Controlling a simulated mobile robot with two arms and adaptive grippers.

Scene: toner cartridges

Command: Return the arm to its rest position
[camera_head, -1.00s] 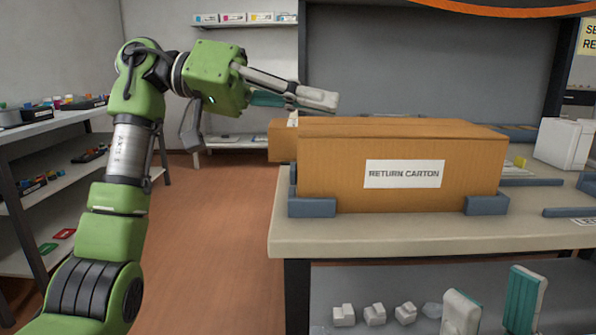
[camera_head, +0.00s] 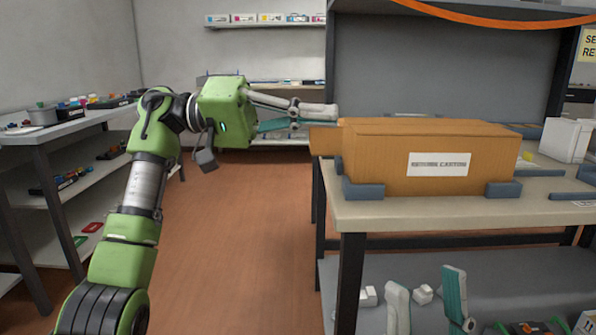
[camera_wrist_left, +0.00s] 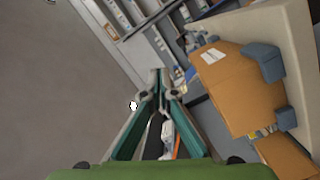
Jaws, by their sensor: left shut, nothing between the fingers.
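My left gripper (camera_head: 330,112) is held out to the right at the end of the green arm. Its fingers are shut with nothing between them, and they also show converging in the left wrist view (camera_wrist_left: 160,80). In the head view its tips appear just left of and above the return carton (camera_head: 385,165), a brown labelled box sitting between grey corner blocks on the table. The carton also shows in the wrist view (camera_wrist_left: 245,90), right of the fingers. My right gripper (camera_head: 425,280) shows only its two upright fingers at the bottom, spread apart and empty.
A stocked shelf unit (camera_head: 75,130) stands at the left, and a wall shelf (camera_head: 265,25) is at the back. The brown floor between is clear.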

